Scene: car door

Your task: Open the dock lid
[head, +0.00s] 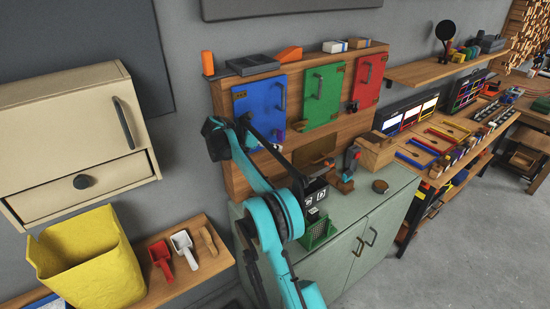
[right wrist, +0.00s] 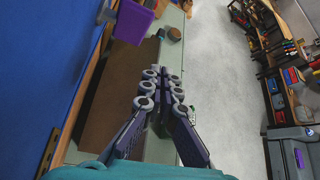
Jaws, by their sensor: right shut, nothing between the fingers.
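No part carries a clear dock lid label, so I cannot tell which one it is. Three small hinged panels stand on a wooden board: blue (head: 258,99), green (head: 322,92) and red (head: 368,76), each with a handle. My right gripper (head: 276,140) is in front of the lower part of the blue panel, its dark fingers pointing right. In the right wrist view its fingers (right wrist: 163,82) are together, shut with nothing between them. My left gripper is out of view.
My right arm hides part of the green cabinet (head: 345,250) and board. A green crate (head: 317,232) and wooden block (head: 377,150) stand on the cabinet. A cream cupboard (head: 75,125) and yellow bin (head: 85,260) are at left. The floor (head: 460,260) at right is clear.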

